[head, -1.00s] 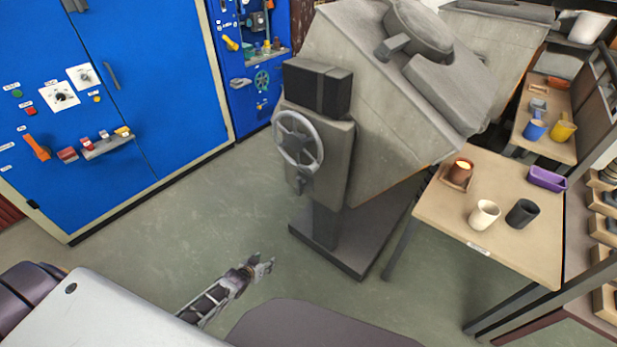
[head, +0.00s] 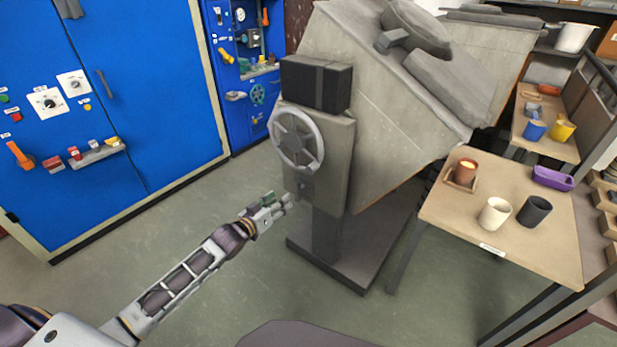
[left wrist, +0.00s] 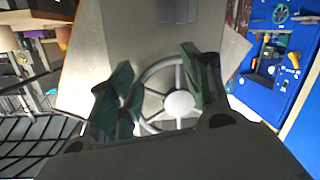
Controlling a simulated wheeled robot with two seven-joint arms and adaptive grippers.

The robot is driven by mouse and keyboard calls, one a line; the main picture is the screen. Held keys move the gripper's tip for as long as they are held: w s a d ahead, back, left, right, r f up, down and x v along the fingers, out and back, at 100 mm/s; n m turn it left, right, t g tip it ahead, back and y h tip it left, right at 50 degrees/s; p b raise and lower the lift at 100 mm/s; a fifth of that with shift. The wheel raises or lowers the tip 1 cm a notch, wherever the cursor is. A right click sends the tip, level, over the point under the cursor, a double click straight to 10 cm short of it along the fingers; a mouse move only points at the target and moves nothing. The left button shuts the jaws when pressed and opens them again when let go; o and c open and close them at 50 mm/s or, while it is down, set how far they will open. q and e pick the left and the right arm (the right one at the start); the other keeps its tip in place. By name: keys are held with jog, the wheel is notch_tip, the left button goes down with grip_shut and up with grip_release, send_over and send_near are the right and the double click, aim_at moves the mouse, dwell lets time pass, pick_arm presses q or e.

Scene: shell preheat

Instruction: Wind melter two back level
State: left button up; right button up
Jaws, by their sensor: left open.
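The melter (head: 400,130) is a big grey tilted body on a stand in the middle of the head view. Its spoked grey handwheel (head: 297,139) is on the side housing facing me. My left gripper (head: 288,203) is open and empty, a little below and left of the wheel in that picture, apart from it. In the left wrist view the wheel (left wrist: 178,104) shows between and beyond the two green-dark fingers (left wrist: 160,85). A small part below the wheel is partly hidden behind the gripper. My right gripper is not in view.
Blue cabinets (head: 150,110) stand at the left. The floor (head: 190,215) between is clear.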

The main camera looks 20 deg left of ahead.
pick_arm(q)
jog(key=s+d+r+t+h+b, duration=0.1)
jog(key=d+r+h+b, duration=0.1)
jog(key=r, duration=0.5)
jog(key=shift+s+d+r+m, duration=0.25)
jog(key=shift+s+d+m, duration=0.05)
jog(key=shift+d, duration=0.45)
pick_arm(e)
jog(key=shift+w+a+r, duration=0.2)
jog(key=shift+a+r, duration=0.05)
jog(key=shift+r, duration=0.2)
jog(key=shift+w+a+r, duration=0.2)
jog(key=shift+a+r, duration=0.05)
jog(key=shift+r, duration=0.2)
pick_arm(q)
jog(key=shift+w, duration=0.15)
